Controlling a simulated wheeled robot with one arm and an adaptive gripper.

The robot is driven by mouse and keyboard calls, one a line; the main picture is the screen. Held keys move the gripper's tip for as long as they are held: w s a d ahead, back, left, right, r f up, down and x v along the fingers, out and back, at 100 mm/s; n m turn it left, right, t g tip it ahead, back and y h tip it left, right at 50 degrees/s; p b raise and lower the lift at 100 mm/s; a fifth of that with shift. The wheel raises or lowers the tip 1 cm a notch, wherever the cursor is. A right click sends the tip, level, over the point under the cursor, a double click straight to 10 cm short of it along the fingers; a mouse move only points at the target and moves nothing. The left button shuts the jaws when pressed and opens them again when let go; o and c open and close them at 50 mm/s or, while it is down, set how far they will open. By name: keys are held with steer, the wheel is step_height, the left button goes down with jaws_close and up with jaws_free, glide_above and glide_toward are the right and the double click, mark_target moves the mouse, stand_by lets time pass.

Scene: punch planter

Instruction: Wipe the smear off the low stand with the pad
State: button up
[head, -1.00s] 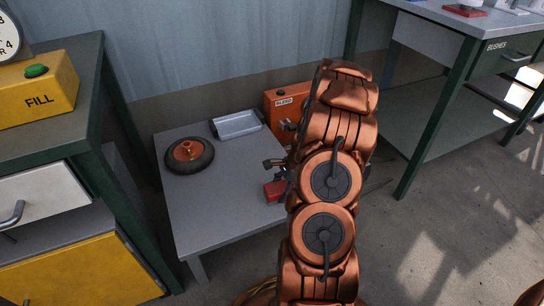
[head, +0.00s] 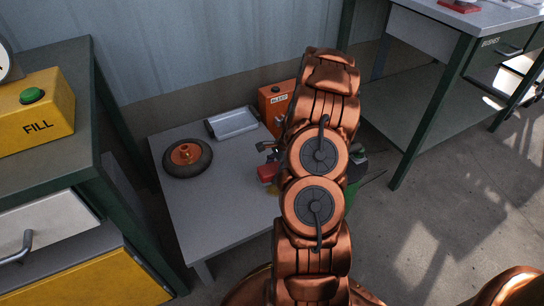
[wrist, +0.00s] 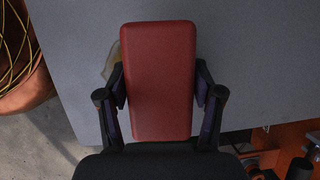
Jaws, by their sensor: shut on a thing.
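The low stand (head: 215,205) is a grey table in the head view; its top also fills much of the wrist view (wrist: 255,70). My gripper (wrist: 159,82) is shut on the red pad (wrist: 158,45), one finger on each long side. In the head view the pad (head: 267,172) shows small at the left edge of my arm, over the right part of the stand. A dull yellowish smear (wrist: 109,62) shows left of the pad in the wrist view, partly hidden by it. I cannot tell whether the pad touches the top.
A wheel (head: 187,157) and a metal tray (head: 231,122) are on the stand's left and back. An orange box (head: 275,103) is behind it. A green-framed bench with a yellow FILL box (head: 38,112) is at left, another bench (head: 440,45) at right.

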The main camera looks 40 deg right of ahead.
steer(key=shift+a+r+p, duration=0.15)
steer(key=shift+r+p, duration=1.75)
steer(key=shift+r, duration=0.9)
